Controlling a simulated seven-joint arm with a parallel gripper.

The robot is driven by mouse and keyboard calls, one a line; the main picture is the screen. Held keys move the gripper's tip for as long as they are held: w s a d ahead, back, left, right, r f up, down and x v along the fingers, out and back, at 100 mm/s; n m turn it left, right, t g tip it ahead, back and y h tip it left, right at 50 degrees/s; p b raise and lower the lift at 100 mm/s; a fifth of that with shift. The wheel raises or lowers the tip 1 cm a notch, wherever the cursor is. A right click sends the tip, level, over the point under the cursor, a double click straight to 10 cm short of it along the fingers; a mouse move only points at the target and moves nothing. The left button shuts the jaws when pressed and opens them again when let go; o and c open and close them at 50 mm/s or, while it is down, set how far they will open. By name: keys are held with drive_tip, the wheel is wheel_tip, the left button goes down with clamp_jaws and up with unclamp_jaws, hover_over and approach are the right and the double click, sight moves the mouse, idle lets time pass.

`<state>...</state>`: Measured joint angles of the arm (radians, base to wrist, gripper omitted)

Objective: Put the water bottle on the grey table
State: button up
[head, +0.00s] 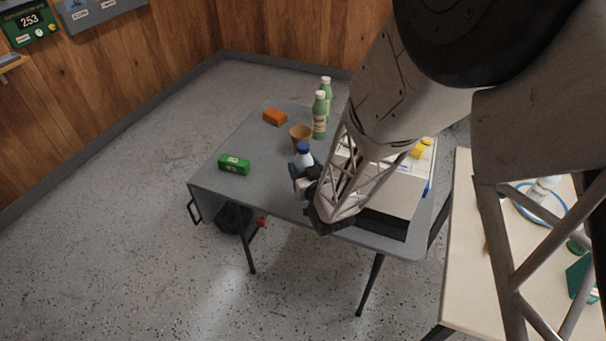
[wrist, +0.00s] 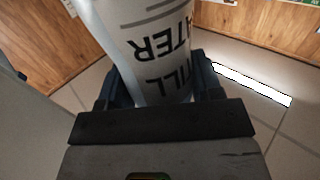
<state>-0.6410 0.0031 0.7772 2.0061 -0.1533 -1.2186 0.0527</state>
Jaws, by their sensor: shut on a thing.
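The water bottle (head: 304,157), white with a blue cap, is in my gripper (head: 304,178). In the wrist view the bottle (wrist: 155,45) fills the space between the two dark fingers (wrist: 155,85), with its "STILL WATER" lettering upside down. My gripper is shut on it. In the head view the bottle looks upright and lies in front of the grey table (head: 240,192), near its front edge. My gripper hides the bottle's lower part, so I cannot tell whether its base touches the tabletop.
On the grey table are a green box (head: 234,164), an orange block (head: 275,117), a tan cup (head: 300,136) and two green bottles (head: 319,118) (head: 326,84). A large pale box-like thing (head: 398,190) takes up the right side. A cream table (head: 470,270) stands at right. The front left tabletop is clear.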

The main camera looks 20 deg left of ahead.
drive_tip(key=shift+w+a, duration=0.2)
drive_tip(key=shift+w, duration=0.1)
drive_tip(key=shift+f, duration=1.85)
drive_tip(key=o, duration=0.9)
drive_tip(key=shift+s+d, duration=0.1)
drive_tip(key=shift+s+d, duration=0.4)
drive_tip(key=shift+s, duration=0.05)
drive_tip(key=v, duration=1)
drive_tip(key=shift+s+d, duration=0.2)
